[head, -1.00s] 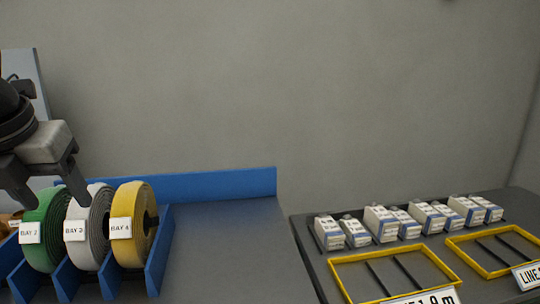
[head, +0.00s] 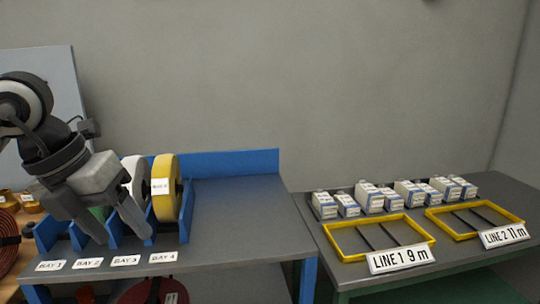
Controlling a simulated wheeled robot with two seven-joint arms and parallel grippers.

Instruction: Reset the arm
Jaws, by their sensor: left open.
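My left gripper (head: 122,232) hangs at the left in the head view, its fingers apart and pointing down in front of the blue bay rack. Nothing shows between its fingers. My right gripper does not show.
Bay labels line the front edge of the left table (head: 235,215). Its right part is bare. The right table carries several white boxes (head: 369,197), yellow frames (head: 378,237) and signs (head: 402,257). Red coils (head: 10,243) lie at the far left.

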